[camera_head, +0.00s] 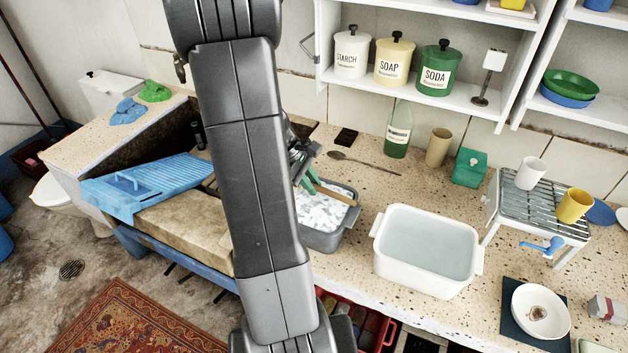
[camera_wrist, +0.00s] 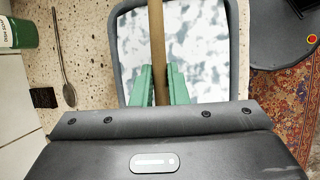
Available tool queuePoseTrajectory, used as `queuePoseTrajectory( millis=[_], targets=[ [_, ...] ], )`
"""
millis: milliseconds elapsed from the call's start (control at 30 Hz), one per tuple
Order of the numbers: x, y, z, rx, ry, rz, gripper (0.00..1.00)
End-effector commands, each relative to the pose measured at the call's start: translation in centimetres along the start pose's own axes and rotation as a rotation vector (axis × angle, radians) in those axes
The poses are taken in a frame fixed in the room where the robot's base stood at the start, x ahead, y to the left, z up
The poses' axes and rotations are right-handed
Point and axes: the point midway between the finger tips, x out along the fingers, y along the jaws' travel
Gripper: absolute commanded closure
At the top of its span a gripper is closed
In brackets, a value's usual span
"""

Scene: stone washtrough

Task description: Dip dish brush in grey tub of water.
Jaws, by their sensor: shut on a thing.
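The grey tub (camera_head: 322,241) stands on the speckled counter, partly behind my arm, and holds water with white foam patches. Its grey rim also shows in the wrist view (camera_wrist: 119,45). My gripper (camera_head: 309,183), with green fingers, is over the tub. In the wrist view the fingers (camera_wrist: 160,84) are shut on a wooden handle (camera_wrist: 157,42), which I take as the dish brush (camera_head: 335,193). The handle slants across above the tub in the head view. The brush's head is not visible, so I cannot tell whether it touches the water.
A white basin (camera_head: 425,283) of clear water stands right of the tub. A blue washboard (camera_head: 150,185) is at left. A wire rack (camera_head: 545,205) with cups stands at right.

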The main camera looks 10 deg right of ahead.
Motion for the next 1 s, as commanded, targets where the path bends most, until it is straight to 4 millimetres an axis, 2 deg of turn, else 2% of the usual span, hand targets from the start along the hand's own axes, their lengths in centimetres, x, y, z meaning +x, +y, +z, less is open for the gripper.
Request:
queuePoseTrajectory(
  millis=[33,500,1000],
  targets=[
    [0.8,-0.2,-0.3,0.000,-0.001,0.000,1.00],
    [4.2,-1.1,-1.8,0.001,0.000,-0.001,1.00],
    [4.6,-1.2,-1.9,0.002,0.000,-0.004,1.00]
  ],
)
